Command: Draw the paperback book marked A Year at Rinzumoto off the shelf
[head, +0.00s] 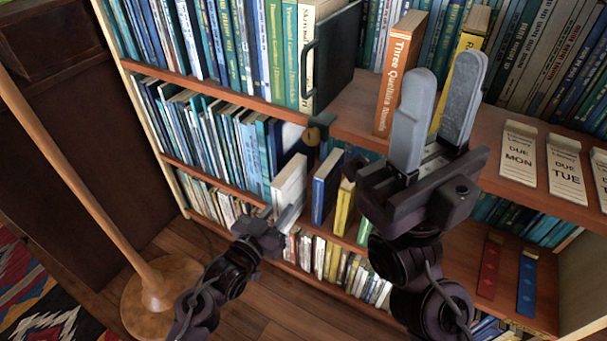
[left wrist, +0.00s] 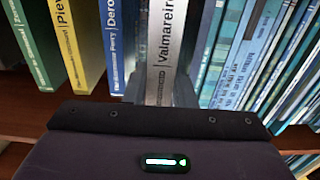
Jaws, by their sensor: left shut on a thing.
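No title reading A Year at Rinzumoto is legible in either view. My left gripper (head: 284,217) is at the middle shelf, shut on a pale book (head: 290,178). In the left wrist view the fingers flank this pale book (left wrist: 162,50), whose spine reads roughly "Valmareira". It stands upright, and its lower part is hidden by the gripper. A blue book (head: 325,184) and a yellow book (head: 343,208) stand just to its right in the head view. My right gripper (head: 434,115) is open and empty, raised in front of the upper shelf.
A wooden stand (head: 152,280) is at lower left.

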